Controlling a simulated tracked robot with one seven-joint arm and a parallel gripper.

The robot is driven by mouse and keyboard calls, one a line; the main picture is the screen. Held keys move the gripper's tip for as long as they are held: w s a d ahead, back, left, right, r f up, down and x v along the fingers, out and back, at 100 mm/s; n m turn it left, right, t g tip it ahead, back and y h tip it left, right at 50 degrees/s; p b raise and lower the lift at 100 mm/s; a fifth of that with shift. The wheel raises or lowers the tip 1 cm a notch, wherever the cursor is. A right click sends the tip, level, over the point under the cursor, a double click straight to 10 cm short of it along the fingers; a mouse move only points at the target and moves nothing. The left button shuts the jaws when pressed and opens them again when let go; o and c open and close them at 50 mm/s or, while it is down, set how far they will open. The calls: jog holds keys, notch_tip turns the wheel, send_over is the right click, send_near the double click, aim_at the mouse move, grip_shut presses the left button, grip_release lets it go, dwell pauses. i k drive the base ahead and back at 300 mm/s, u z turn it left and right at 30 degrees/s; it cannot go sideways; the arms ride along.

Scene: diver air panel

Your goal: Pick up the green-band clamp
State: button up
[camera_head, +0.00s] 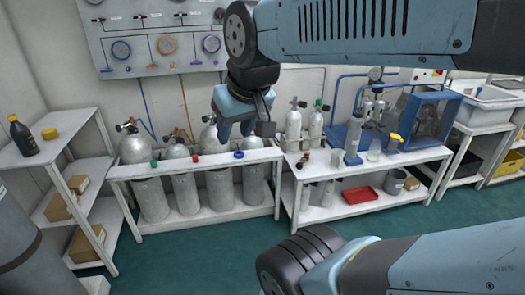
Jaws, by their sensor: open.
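The green-band clamp (154,163) is a small green item on the white top rail of the cylinder rack, toward its left end. A red-band clamp (195,159) and a blue-band clamp (239,154) sit farther right on the same rail. My gripper (246,130) hangs in the upper middle of the view, fingers down, open, with nothing seen between them. In the picture it appears above the blue-band clamp and right of the green one. Its true distance from the rail is hard to tell.
Cylinder necks and valves (130,125) rise behind the rail (130,171). A shelf at left holds a black bottle (22,136). The bench at right holds cylinders, a red tray (362,195) and a blue machine (428,118). The green floor (190,262) in front is clear.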

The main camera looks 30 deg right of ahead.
aim_at(306, 159)
jog(key=u, duration=0.05)
jog(key=i, duration=1.1)
jog(key=z, duration=0.9)
jog(key=i, duration=0.6)
jog(key=z, duration=0.45)
jog(key=k, duration=0.75)
jog(key=z, duration=0.2)
jog(key=i, duration=0.75)
jog(key=u, duration=0.15)
